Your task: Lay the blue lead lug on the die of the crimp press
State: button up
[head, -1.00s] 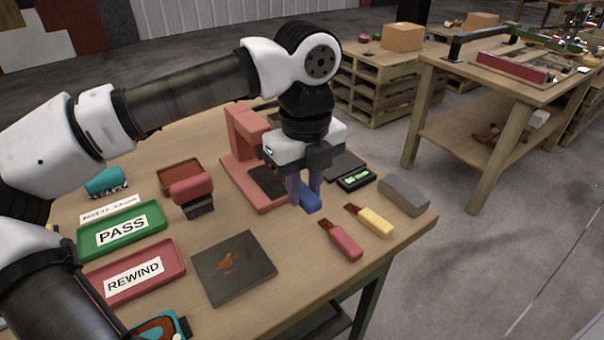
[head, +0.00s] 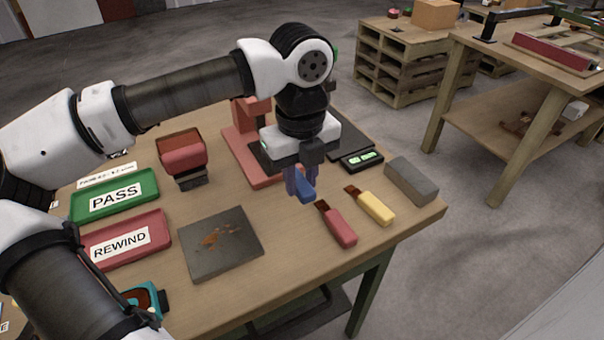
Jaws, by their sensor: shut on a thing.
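The blue lead lug (head: 306,193) is between the fingertips of my gripper (head: 299,182), its near end sticking out below them. My gripper is shut on it and points down, in front of the red crimp press. The crimp press (head: 239,143) stands behind and left of the gripper, with a red upright and a flat red base. A dark plate on that base, seemingly the die (head: 259,158), is partly hidden by my gripper. Whether the lug touches the table or hangs just above it I cannot tell.
A red-handled tool (head: 338,224) and a yellow-handled one (head: 371,206) lie right of the lug, near a grey block (head: 411,180). A display with green digits (head: 362,160) is behind. A dark stained plate (head: 220,246), PASS tray (head: 146,187) and REWIND tray (head: 158,232) lie left.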

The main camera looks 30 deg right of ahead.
jog(key=shift+w+a+f+p, duration=0.1)
jog(key=shift+w+f+p, duration=0.25)
jog(key=shift+w, duration=1.3)
jog(key=shift+w+a+f+p, duration=0.15)
jog(key=shift+w+f, duration=0.25)
jog(key=shift+w, duration=1.25)
jog(key=shift+w+d+f+p, duration=0.1)
jog(key=shift+w+f+p, duration=0.3)
jog(key=shift+w, duration=1.25)
jog(key=shift+w+a+f+b, duration=0.1)
jog(key=shift+w+b, duration=0.2)
jog(key=shift+w, duration=0.95)
jog(key=shift+f+b, duration=0.2)
jog(key=shift+b, duration=0.15)
jog(key=o, duration=1.1)
jog(key=shift+c, duration=0.2)
